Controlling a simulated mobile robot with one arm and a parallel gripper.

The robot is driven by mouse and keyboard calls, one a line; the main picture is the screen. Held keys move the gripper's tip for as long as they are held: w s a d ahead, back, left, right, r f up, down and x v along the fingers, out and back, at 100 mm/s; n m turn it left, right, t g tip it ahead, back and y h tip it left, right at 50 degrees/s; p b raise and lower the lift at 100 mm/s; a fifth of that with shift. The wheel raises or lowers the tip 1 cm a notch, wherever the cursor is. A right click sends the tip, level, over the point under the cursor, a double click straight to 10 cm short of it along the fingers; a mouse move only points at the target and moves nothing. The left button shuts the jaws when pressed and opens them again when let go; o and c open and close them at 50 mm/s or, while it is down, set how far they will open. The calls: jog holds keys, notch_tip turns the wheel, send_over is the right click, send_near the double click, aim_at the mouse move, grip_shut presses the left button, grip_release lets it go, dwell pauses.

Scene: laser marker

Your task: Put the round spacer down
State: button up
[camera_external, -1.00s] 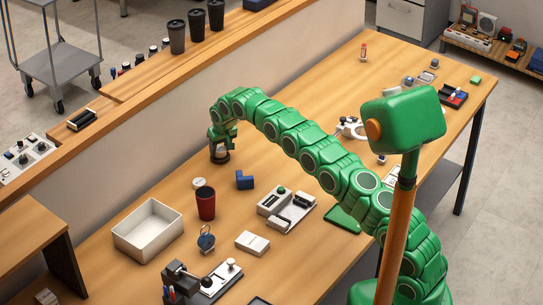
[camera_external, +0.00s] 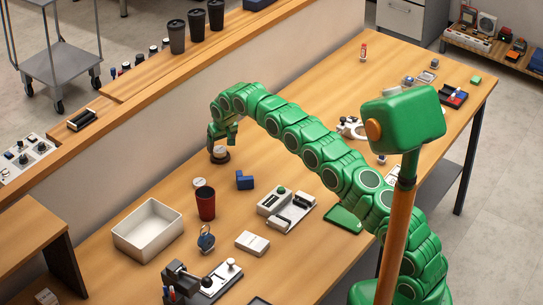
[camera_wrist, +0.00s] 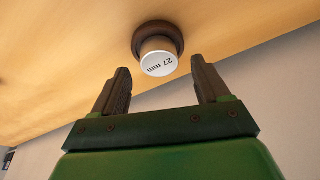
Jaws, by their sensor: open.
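The round spacer (camera_external: 220,152) is a short white cylinder, and its end reads "27 mm" in the wrist view (camera_wrist: 159,64). It rests on a dark brown round base (camera_wrist: 147,34), which stands on the wooden table near the back wall. Whether the spacer sits in or only on the base cannot be told. My gripper (camera_external: 223,140) is just above it, open and empty. In the wrist view, the spacer shows ahead of the gap between the two dark fingers, apart from both.
On the table (camera_external: 330,110), a second white round piece (camera_external: 199,183), a dark red cup (camera_external: 205,203), a blue block (camera_external: 244,180) and a white open box (camera_external: 148,231) stand nearer the camera. The low wall (camera_external: 180,125) runs close behind my gripper.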

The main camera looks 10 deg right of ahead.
jog(key=v, duration=0.9)
jog(key=shift+r, duration=0.4)
jog(key=shift+d, duration=0.15)
jog(key=s+d+r+m+g, duration=0.1)
jog(key=s+d+r, duration=0.4)
jog(key=d, duration=0.6)
jog(key=s+d+r+h, duration=0.1)
jog(key=s+d+r, duration=0.2)
jog(key=s+d, duration=0.6)
jog(key=s+d+r+m+g, duration=0.1)
jog(key=s+d+r, duration=0.3)
jog(key=d, duration=0.8)
jog(key=s+d+f+g, duration=0.1)
jog(key=s+d, duration=0.4)
jog(key=s, duration=0.7)
jog(key=s+d+f+m+g, duration=0.1)
jog(key=s+d, duration=0.5)
jog(key=s, duration=0.7)
jog(key=s+d+f+m+g, duration=0.1)
jog(key=s+d+f, duration=0.2)
jog(key=s, duration=0.9)
jog(key=d, duration=0.3)
jog(key=shift+s+f, duration=0.15)
jog(key=shift+f, duration=0.15)
